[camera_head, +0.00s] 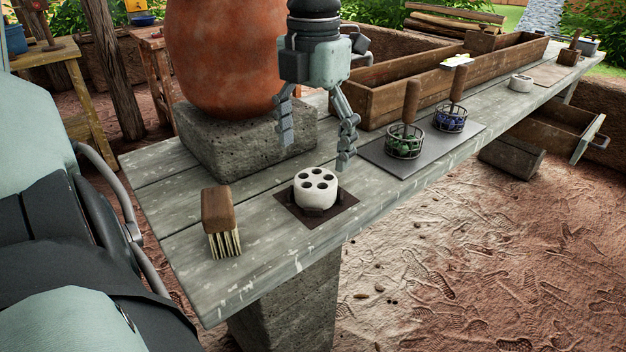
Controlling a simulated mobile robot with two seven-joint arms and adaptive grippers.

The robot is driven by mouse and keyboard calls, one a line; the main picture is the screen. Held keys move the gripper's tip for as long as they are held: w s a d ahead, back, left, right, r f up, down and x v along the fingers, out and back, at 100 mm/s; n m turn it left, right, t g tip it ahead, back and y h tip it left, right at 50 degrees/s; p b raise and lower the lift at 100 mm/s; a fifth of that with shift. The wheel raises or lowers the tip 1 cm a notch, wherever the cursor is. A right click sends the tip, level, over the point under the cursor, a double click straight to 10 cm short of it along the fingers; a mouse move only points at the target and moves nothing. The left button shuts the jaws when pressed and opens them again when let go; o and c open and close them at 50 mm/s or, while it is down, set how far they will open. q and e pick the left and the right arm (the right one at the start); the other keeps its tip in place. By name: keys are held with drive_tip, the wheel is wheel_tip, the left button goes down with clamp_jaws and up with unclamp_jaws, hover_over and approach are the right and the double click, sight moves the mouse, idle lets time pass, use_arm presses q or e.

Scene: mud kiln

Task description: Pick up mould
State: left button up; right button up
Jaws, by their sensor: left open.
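The mould (316,187) is a short white cylinder with several dark round holes in its top. It stands upright on a dark square mat (333,212) near the front edge of the wooden bench (205,275). My left gripper (316,146) points down above the mould with its fingers spread wide. It is open, holds nothing and looks apart from the mould. My right gripper is not in view.
A brush (221,224) lies left of the mould. Behind stands a large clay pot (222,60) on a stone block (245,140). Right are wire baskets with green (404,140) and blue (451,118) pieces on a grey sheet (390,164), and a long wooden trough (440,80).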

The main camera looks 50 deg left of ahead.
sight(316, 179)
use_arm(q)
drive_tip(key=f, duration=0.5)
drive_tip(key=shift+w+d, duration=0.1)
drive_tip(key=shift+d, duration=0.1)
drive_tip(key=shift+c, duration=0.6)
drive_tip(key=c, duration=1.4)
drive_tip(key=shift+r, duration=0.1)
